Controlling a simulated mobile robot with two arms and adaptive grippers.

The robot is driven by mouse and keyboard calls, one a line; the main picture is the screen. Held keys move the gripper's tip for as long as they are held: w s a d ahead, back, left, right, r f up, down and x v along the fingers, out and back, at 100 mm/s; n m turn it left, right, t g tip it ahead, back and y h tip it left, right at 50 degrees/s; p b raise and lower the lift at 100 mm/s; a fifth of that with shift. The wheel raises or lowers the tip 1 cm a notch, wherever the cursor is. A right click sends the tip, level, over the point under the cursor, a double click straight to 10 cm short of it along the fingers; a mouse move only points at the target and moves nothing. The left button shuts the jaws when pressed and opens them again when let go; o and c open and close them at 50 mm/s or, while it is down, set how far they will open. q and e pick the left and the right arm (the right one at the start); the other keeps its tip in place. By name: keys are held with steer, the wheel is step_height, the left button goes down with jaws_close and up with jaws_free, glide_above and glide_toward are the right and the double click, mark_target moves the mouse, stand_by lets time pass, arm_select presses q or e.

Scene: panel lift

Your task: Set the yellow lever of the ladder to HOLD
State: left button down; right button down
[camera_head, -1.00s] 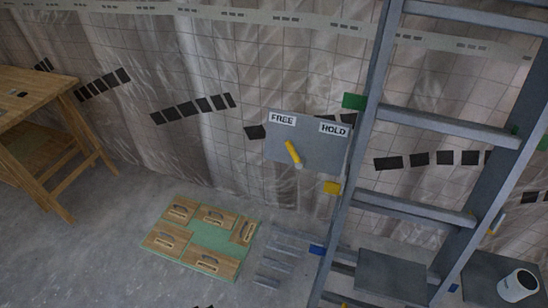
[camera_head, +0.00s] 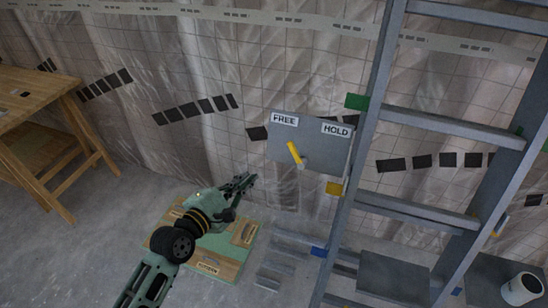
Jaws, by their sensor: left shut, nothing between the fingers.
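The yellow lever (camera_head: 295,153) sits on a grey plate (camera_head: 318,150) fixed beside the ladder's left rail. The plate carries a FREE label (camera_head: 284,119) at upper left and a HOLD label (camera_head: 336,129) at upper right. The lever leans up and left, with its top end toward FREE. My left gripper (camera_head: 248,179) is shut and empty. In the picture it is left of and below the lever, apart from the plate. My right gripper is not in view.
The grey ladder (camera_head: 372,120) stands at the right. A green mat (camera_head: 243,238) with several wooden floats lies on the floor, partly hidden by my left arm. A wooden table (camera_head: 40,92) stands at the left, and a white bucket (camera_head: 522,288) at lower right.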

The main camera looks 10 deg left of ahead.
mark_target(297, 155)
arm_select(q)
steer(key=p+x, duration=0.1)
steer(key=x, duration=0.9)
steer(key=shift+w+d+f, duration=0.1)
steer(key=shift+w, duration=0.2)
steer(key=shift+s+d+r+p, duration=0.2)
steer(key=shift+d+r+p, duration=0.65)
steer(key=shift+d+p, duration=0.2)
steer(key=shift+s+d+r, duration=0.15)
steer(key=shift+d+r, duration=0.1)
steer(key=shift+d, duration=0.3)
steer(key=shift+f, duration=0.1)
